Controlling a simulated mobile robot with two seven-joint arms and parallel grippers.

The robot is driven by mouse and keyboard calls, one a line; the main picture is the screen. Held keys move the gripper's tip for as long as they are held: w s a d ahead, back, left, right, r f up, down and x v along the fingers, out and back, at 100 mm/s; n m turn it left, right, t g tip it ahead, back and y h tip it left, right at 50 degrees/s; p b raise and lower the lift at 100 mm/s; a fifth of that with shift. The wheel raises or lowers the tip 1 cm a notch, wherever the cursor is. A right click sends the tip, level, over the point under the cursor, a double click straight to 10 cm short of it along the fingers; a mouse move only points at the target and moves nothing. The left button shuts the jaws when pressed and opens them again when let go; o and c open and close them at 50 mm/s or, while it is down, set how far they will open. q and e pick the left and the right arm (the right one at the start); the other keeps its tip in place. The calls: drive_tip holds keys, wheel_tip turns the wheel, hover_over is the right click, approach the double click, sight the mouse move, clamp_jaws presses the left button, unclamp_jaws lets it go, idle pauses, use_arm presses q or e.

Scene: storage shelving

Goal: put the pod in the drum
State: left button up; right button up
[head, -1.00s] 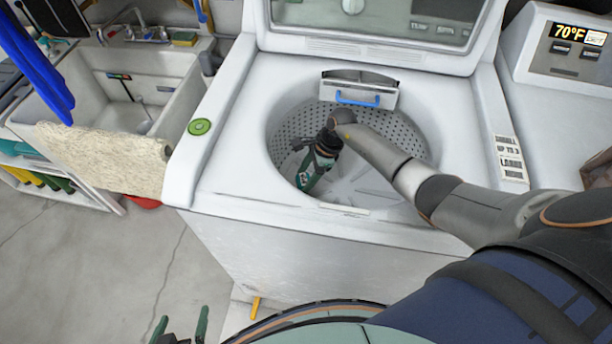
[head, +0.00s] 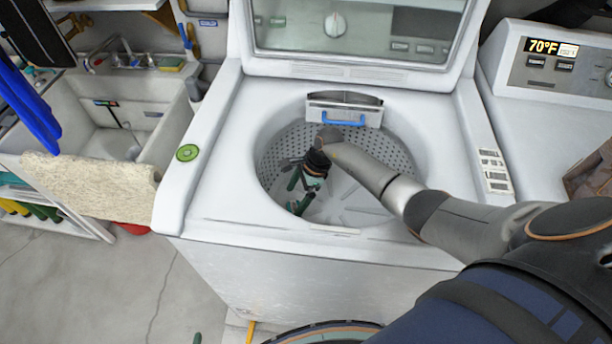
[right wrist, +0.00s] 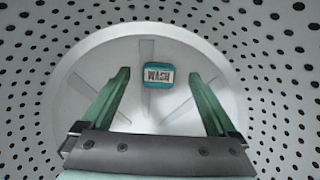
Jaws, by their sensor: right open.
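The pod (right wrist: 158,77) is a small teal block with a white WASH label. In the right wrist view it lies on the pale bottom of the drum, beyond and between my fingertips, apart from both. I cannot make it out in the head view. The drum (head: 392,150) is the washer's round, perforated metal tub. Its holed wall surrounds the right wrist view (right wrist: 40,110). My right gripper (head: 298,193) reaches down inside the drum, open and empty, with green fingers spread. Only a green tip of my left gripper (head: 197,338) shows at the bottom edge.
The washer lid (head: 360,68) stands open behind the drum. A small dispenser with a blue handle (head: 343,122) sits at the drum's back rim. A sink (head: 180,125) with a beige mat (head: 90,185) is at left, and another machine (head: 545,120) at right.

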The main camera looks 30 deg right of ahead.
drive_tip(key=v, duration=1.2)
drive_tip(key=shift+r, duration=0.2)
